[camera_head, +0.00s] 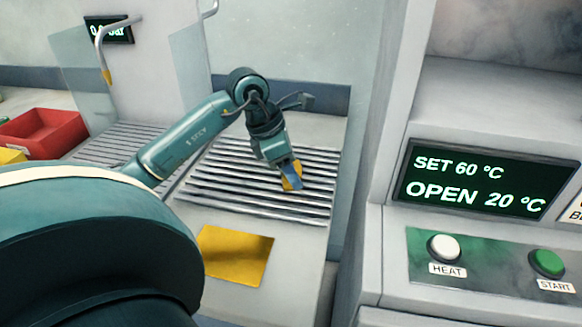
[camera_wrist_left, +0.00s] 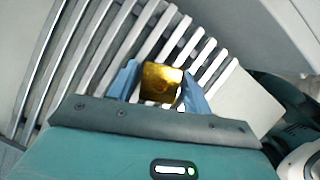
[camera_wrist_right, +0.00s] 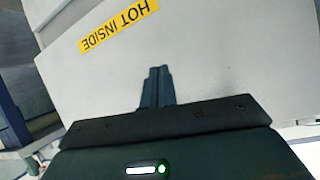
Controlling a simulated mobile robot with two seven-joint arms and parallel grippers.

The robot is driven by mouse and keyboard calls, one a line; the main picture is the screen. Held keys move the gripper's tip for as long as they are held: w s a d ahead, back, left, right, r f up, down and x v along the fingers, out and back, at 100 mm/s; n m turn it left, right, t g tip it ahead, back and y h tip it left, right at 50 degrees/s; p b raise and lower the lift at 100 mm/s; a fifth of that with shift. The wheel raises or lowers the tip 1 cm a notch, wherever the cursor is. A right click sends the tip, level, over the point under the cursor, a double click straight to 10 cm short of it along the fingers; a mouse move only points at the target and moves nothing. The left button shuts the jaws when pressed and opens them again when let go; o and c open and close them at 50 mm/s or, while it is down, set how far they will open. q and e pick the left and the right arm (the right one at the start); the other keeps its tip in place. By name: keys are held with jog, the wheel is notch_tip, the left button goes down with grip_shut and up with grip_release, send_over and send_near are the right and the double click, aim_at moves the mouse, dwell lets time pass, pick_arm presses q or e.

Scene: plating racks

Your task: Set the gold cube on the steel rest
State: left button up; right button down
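The gold cube (camera_wrist_left: 161,83) sits between the two blue fingers of my left gripper (camera_wrist_left: 160,90), which press its sides. In the head view the cube (camera_head: 288,183) is partly covered by the finger of my left gripper (camera_head: 292,178). It is over the right part of the slatted steel rest (camera_head: 225,180); whether it touches the slats I cannot tell. The slats of the rest also show behind the cube in the left wrist view (camera_wrist_left: 95,60). My right gripper (camera_wrist_right: 157,87) is shut and empty, with its fingers together; it is out of the head view.
A yellow square (camera_head: 235,255) lies on the surface in front of the rest. A red bin (camera_head: 42,133) stands at the far left. A heater panel (camera_head: 490,185) with display and buttons stands at the right. A "HOT INSIDE" label (camera_wrist_right: 118,27) is ahead of my right gripper.

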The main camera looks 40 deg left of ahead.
pick_arm(q)
jog(key=shift+o, duration=0.8)
jog(key=shift+r+p, duration=0.25)
jog(key=shift+p, duration=0.05)
jog(key=v, duration=1.1)
jog(key=shift+r, duration=0.4)
jog(key=shift+s+a, duration=0.1)
